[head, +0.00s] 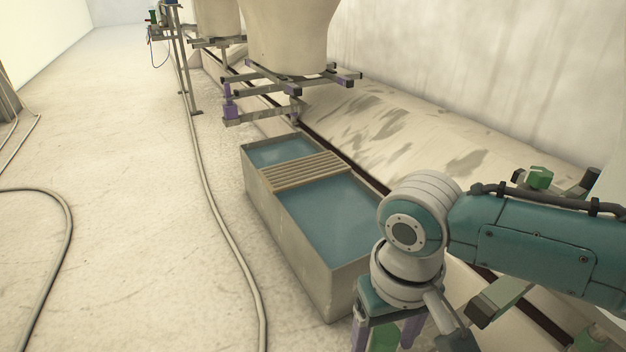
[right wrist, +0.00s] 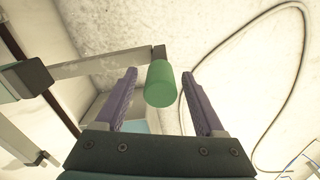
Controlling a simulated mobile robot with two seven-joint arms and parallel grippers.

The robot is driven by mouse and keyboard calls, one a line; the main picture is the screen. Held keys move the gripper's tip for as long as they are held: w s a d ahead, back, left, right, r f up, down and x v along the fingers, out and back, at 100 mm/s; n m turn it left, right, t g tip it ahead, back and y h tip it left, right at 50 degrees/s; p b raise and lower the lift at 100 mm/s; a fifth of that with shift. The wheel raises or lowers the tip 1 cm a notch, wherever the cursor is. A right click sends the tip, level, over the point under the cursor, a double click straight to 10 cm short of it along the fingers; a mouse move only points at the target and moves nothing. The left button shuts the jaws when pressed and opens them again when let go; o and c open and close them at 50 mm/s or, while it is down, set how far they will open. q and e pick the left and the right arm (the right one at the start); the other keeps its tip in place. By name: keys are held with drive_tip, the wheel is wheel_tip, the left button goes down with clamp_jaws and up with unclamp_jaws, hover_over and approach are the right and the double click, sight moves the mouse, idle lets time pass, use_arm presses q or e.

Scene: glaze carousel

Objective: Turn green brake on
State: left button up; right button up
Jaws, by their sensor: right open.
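The green brake handle (right wrist: 160,85), a short green cylinder on the end of a grey metal bar (right wrist: 110,65), is in the middle of the right wrist view. My right gripper (right wrist: 159,76) is open, with its two purple fingers on either side of the handle and a visible gap to each. I cannot tell how deep the handle sits between them. In the head view the right gripper (head: 388,336) is at the bottom edge, with green (head: 383,339) showing between its fingers. My left gripper is in neither view.
A trough of blue-green liquid (head: 325,215) with a slatted grate (head: 300,171) stands left of my right arm. A large pale vessel (head: 290,35) on a metal frame stands behind it. Another green knob (head: 540,177) shows beyond my arm. A hose (head: 222,220) runs along the open floor.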

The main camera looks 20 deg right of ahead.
clamp_jaws()
idle(0.6)
idle(0.8)
